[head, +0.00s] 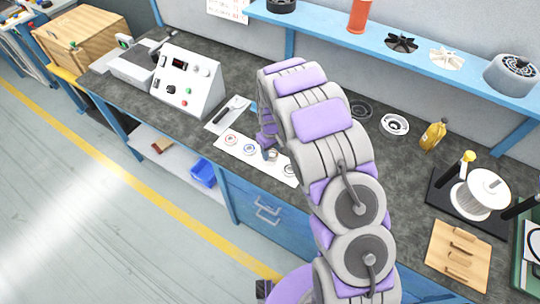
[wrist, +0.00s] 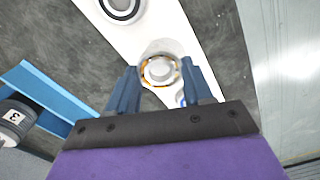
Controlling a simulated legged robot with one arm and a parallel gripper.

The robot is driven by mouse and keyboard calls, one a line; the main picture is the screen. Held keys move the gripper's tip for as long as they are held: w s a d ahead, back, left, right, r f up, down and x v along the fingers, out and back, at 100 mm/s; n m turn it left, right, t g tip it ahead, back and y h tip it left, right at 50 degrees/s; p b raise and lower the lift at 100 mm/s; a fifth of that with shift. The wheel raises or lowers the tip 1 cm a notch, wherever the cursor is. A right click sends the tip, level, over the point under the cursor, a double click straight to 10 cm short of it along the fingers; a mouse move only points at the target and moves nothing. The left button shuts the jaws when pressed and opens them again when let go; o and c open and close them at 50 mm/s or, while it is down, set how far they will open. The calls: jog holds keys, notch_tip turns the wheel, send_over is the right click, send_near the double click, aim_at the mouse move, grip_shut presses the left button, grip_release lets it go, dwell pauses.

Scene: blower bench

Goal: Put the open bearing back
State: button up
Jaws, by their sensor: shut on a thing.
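My gripper (wrist: 159,73) is shut on the open bearing (wrist: 160,69), a small ring with orange-and-dark balls showing round a pale centre. The blue fingers stand at either side of it in the wrist view. A white round shape lies just behind the bearing, over the white board (wrist: 186,36); I cannot tell whether the bearing touches the board. In the head view my gripper (head: 267,151) is low over the white board (head: 262,164), and the held bearing is hard to make out. A dark-rimmed bearing (wrist: 122,7) lies on the board in the wrist view.
The board carries a red-marked bearing (head: 231,139) and a blue-marked one (head: 250,149) left of my gripper, and another round part (head: 290,170) to the right. A control box (head: 188,82) stands left. A blue shelf (head: 420,62) runs behind; the spool stand (head: 481,195) is at right.

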aim_at(270, 155)
jog(key=shift+w+a, duration=0.35)
jog(key=shift+a, duration=0.05)
jog(key=f, duration=0.1)
jog(key=a+f+b, duration=0.1)
jog(key=f, duration=0.1)
jog(key=shift+f, duration=0.3)
jog(key=shift+d, duration=0.55)
jog(key=o, duration=0.9)
jog(key=shift+o, duration=1.4)
jog(key=shift+a, duration=0.35)
